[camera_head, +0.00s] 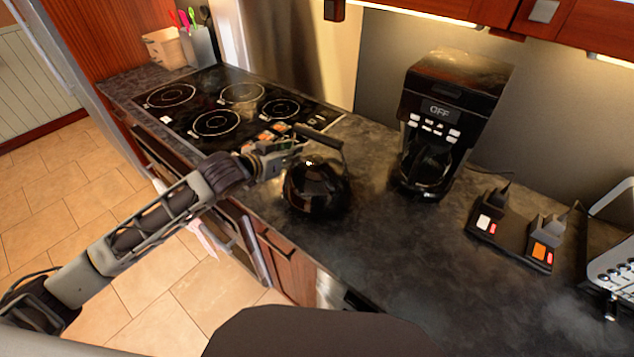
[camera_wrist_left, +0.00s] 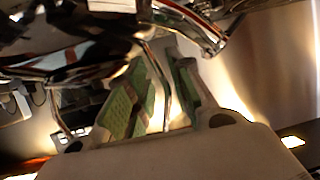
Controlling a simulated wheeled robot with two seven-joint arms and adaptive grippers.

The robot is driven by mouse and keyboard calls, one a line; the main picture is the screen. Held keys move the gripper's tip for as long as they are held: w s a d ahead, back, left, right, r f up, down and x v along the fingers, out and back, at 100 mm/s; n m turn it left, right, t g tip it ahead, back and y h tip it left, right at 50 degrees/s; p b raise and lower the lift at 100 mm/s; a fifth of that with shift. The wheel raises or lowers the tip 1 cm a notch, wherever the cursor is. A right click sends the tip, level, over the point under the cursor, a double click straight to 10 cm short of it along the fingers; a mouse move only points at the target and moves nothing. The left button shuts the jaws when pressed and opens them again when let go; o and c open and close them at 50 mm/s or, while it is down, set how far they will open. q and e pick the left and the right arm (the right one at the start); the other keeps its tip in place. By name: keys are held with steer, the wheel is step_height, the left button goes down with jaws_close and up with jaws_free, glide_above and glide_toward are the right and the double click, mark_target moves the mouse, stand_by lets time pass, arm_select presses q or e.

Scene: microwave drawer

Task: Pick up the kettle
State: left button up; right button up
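The shiny black kettle (camera_head: 316,186) stands upright on the dark counter, between the stove and the coffee maker. Its arched handle (camera_head: 325,138) rises over the lid. My left gripper (camera_head: 284,143) is at the kettle's upper left, close to the handle's left end. In the left wrist view, the kettle (camera_wrist_left: 60,40) fills the upper left, and my left gripper's green-padded fingers (camera_wrist_left: 160,88) stand apart with a gap between them. Whether a finger touches the handle is unclear. My right gripper is not in view.
A black coffee maker (camera_head: 447,120) stands right of the kettle. The cooktop (camera_head: 215,108) lies behind and left of my gripper. A black device with plugs (camera_head: 512,236) and a silver appliance (camera_head: 612,268) are farther right. The counter (camera_head: 400,260) in front is clear.

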arm_select(q)
jaws_close()
steer(key=shift+r, duration=0.2)
stand_by(0.3)
steer(key=shift+r, duration=0.1)
steer(key=shift+w+a+r, duration=0.1)
steer(key=shift+r, duration=0.4)
step_height(320, 180, up, 9)
stand_by(0.3)
stand_by(0.5)
